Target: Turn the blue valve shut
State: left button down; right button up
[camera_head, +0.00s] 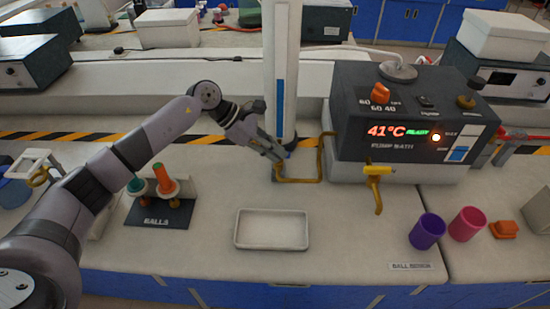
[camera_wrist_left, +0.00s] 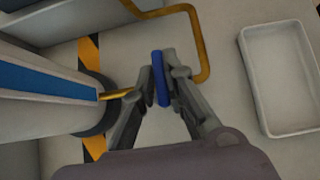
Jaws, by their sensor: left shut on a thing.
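The blue valve shows in the left wrist view as a blue lever (camera_wrist_left: 161,78) between my fingertips. It sits by the yellow pipe (camera_head: 321,160) at the foot of the white column (camera_head: 281,75). My left gripper (camera_head: 279,155) is shut on the blue lever; it also shows in the left wrist view (camera_wrist_left: 161,82). In the head view the fingers mostly hide the lever. The lever's seat on the pipe is not clear. My right gripper is in neither view.
A grey pump bath (camera_head: 355,150) with a yellow tap (camera_head: 377,172) stands to the right. An empty white tray (camera_head: 272,246) lies in front. A black stand with orange and green pieces (camera_head: 155,213) is at the left. Purple (camera_head: 427,231) and pink cups (camera_head: 467,224) stand at the right.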

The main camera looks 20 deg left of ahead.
pick_arm(q)
jog(key=shift+w+a, duration=0.1)
dwell(0.4)
jog(key=c, duration=1.7)
grip_release()
jog(key=shift+o, duration=0.2)
jog(key=v, duration=1.2)
jog(key=shift+w+r, duration=0.1)
